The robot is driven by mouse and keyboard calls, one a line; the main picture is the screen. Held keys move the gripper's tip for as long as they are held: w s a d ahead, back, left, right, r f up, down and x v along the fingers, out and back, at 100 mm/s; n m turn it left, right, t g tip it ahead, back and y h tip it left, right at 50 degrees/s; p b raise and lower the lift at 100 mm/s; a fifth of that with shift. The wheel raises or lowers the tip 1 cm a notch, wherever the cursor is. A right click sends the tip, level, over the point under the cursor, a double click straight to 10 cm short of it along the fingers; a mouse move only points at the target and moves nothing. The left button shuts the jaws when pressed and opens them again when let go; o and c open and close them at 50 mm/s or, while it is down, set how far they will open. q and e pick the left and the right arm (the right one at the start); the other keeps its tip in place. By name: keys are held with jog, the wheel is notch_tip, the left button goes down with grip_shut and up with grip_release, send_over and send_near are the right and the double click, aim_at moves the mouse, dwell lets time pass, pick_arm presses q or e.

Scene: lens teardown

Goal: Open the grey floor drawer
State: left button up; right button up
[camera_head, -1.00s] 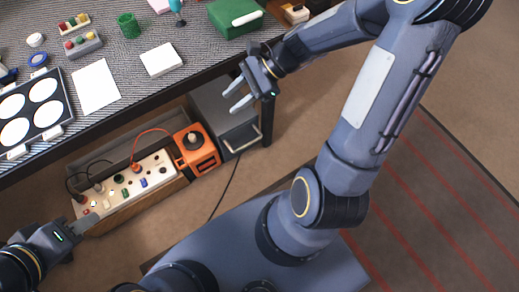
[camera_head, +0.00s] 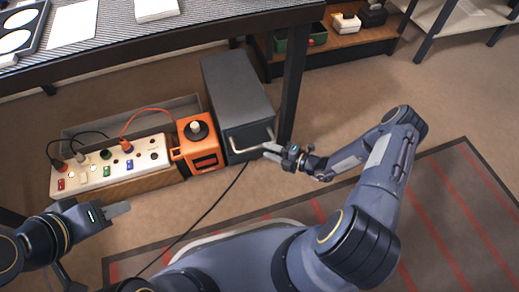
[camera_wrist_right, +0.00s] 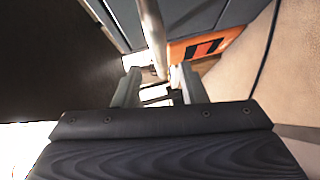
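The grey floor drawer (camera_head: 236,88) is a dark box unit on the floor under the table edge, its front facing me. The drawer front looks flush with its housing. Its pale bar handle (camera_head: 248,149) spans the front. My right gripper (camera_head: 268,151) is at the handle's right end. In the right wrist view the handle bar (camera_wrist_right: 152,35) runs down between the two spread fingers (camera_wrist_right: 157,78); contact cannot be told. My left gripper (camera_head: 122,209) is at the lower left, away from the drawer, its finger gap not clear.
An orange device (camera_head: 199,148) stands close against the drawer's left side. A white socket panel (camera_head: 110,167) with cables lies left of it. A table leg (camera_head: 293,85) stands just right of the drawer. A black cable (camera_head: 207,212) crosses the floor in front.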

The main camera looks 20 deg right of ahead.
aim_at(257, 146)
jog(key=b+x, duration=0.1)
jog(key=x, duration=0.4)
jog(key=shift+w+a+b, duration=0.15)
jog(key=shift+a+b, duration=0.1)
jog(key=shift+b, duration=0.05)
grip_shut()
